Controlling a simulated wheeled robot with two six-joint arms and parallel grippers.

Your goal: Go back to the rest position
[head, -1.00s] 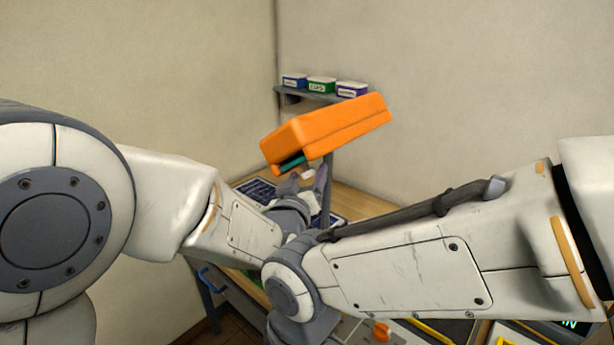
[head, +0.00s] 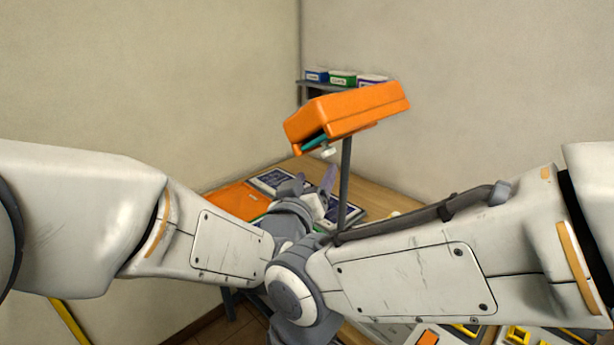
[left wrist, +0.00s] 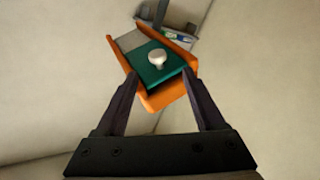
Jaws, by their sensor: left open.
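My left gripper (head: 312,184) is open and empty, with its fingers pointing up toward an orange housing (head: 352,108) on a grey post. In the left wrist view my left gripper (left wrist: 160,80) shows two dark fingers spread wide. Beyond them is the housing's open underside (left wrist: 165,98), with a teal block (left wrist: 155,68) and a pale round knob (left wrist: 156,58) in it. In the head view the teal block and knob hang just above the fingers, apart from them. My right arm comes in from the right; its gripper is not visible.
Behind the housing, several small labelled bins (head: 342,78) stand on a grey wall shelf. A wooden bench (head: 375,190) below holds dark panels and a flat orange item (head: 236,200). Yellow and orange parts lie at the lower right. My two forearms meet closely at lower centre.

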